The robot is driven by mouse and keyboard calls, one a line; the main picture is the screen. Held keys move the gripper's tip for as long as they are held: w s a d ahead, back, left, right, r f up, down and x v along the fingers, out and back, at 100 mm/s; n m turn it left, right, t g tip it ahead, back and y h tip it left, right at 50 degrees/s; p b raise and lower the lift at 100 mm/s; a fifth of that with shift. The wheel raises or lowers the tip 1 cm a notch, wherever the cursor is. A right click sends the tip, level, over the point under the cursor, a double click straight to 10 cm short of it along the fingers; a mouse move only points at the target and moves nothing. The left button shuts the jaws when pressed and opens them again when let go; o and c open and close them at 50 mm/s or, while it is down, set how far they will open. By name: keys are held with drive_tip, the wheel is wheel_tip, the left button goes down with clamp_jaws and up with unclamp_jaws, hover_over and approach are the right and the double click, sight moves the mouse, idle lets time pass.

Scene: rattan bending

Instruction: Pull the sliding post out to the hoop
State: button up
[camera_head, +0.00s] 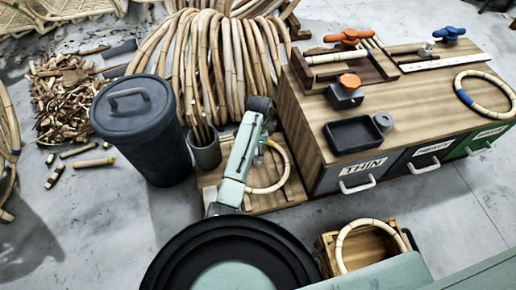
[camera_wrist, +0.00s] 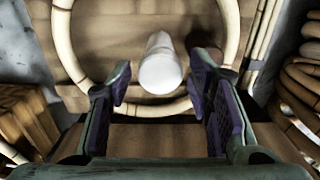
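The post (camera_wrist: 160,66), a pale white rounded cylinder, stands out from a wooden board (camera_wrist: 120,30) in the wrist view. A pale rattan hoop (camera_wrist: 68,45) lies on the board around the post, with a gap between them at the bottom. My gripper (camera_wrist: 159,88) is open. Its two dark fingers are on either side of the post, and I see a gap on each side. In the head view the hoop (camera_head: 286,166) lies on a low wooden board (camera_head: 284,196) beside the bench. My arm hides much of it there, and I cannot make out the post.
A wooden bench (camera_head: 318,128) with labelled drawers stands to the right. A lidded dark bin (camera_head: 155,150) and a grey pot (camera_head: 206,154) of rattan poles are left of my arm. A wooden crate (camera_head: 327,245) holding another hoop is in front. Bare floor lies at lower left.

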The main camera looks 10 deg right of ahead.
clamp_jaws()
idle(0.3)
idle(0.3)
